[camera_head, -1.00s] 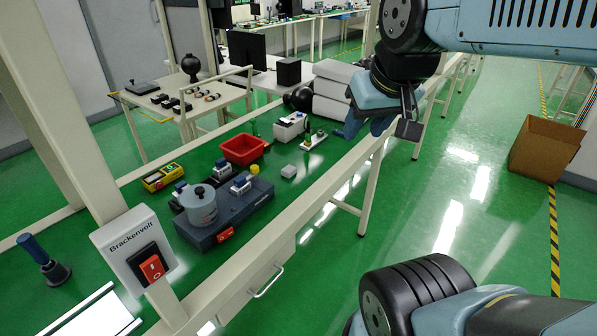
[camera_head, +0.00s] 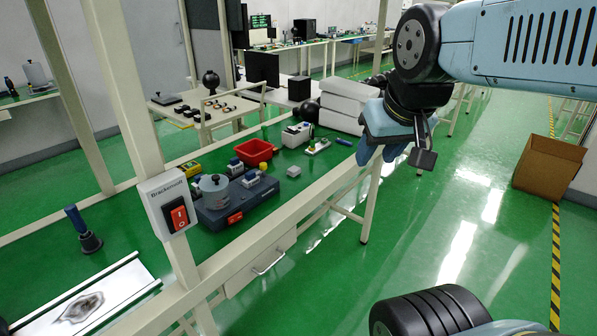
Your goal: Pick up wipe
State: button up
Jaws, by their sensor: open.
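I cannot tell for certain which thing is the wipe. A small light-grey block (camera_head: 294,171) lies on the green bench top, right of the red bin, and may be it. My gripper (camera_head: 381,154) has blue fingers and hangs in the air at the upper right, beyond the bench's front edge in the picture. It is open, with nothing seen in it, and well apart from the grey block. The arm hides part of the bench behind it.
A red bin (camera_head: 254,153), a dark-blue machine with a grey pot (camera_head: 214,187) and a white device (camera_head: 297,135) stand on the bench. A switch post (camera_head: 167,205) rises at its front edge. A cardboard box (camera_head: 548,165) sits right. The green floor between is clear.

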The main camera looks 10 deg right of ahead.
aim_at(294, 170)
jog(key=u, duration=0.15)
jog(key=i, duration=0.9)
jog(key=z, duration=0.1)
